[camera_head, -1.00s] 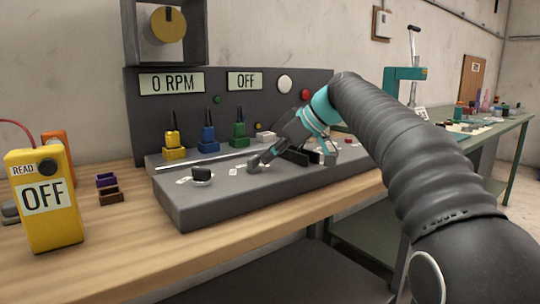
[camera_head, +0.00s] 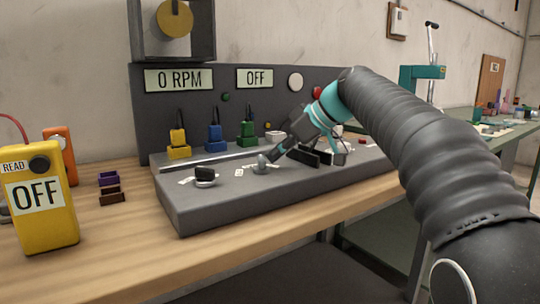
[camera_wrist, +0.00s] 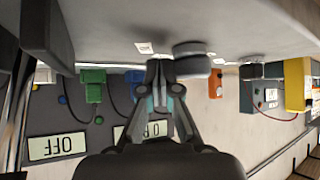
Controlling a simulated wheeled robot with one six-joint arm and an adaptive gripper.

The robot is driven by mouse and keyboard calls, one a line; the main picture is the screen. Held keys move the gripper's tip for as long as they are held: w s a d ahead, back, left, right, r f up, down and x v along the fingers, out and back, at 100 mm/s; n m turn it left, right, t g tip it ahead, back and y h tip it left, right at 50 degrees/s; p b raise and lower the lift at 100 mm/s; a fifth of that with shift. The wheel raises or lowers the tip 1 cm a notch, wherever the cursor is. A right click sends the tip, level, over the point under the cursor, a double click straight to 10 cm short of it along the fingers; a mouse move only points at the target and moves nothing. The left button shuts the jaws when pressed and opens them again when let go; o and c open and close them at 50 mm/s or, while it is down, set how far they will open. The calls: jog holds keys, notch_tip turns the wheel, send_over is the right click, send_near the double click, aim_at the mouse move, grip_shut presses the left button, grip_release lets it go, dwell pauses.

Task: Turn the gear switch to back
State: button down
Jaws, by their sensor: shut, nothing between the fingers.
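The console (camera_head: 185,208) stands on the workbench with dials on its sloped top. A grey round knob (camera_head: 262,164) sits mid-console with small white labels near it, too small to read. A black knob (camera_head: 205,174) sits farther left. I cannot tell from the labels which is the gear switch. My gripper (camera_head: 274,156) is shut and empty, low over the console beside the grey knob. In the wrist view my gripper's fingertips (camera_wrist: 158,66) are together, just left of the grey knob (camera_wrist: 192,66). I cannot tell whether they touch it.
Yellow (camera_head: 178,150), blue (camera_head: 215,143) and green (camera_head: 246,136) plugs stand behind the dials. Displays read 0 RPM (camera_head: 178,80) and OFF (camera_head: 254,78). A yellow meter (camera_head: 40,200) stands at left. Dark blocks (camera_head: 305,157) lie under my wrist. The bench front is clear.

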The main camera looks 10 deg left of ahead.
jog(key=shift+w+a+r, duration=0.1)
jog(key=shift+w+a, duration=0.05)
jog(key=shift+w, duration=0.1)
jog(key=shift+w+a+p, duration=0.2)
jog(key=shift+a+p, duration=0.35)
jog(key=shift+a, duration=0.05)
jog(key=shift+d, duration=0.15)
dwell(0.9)
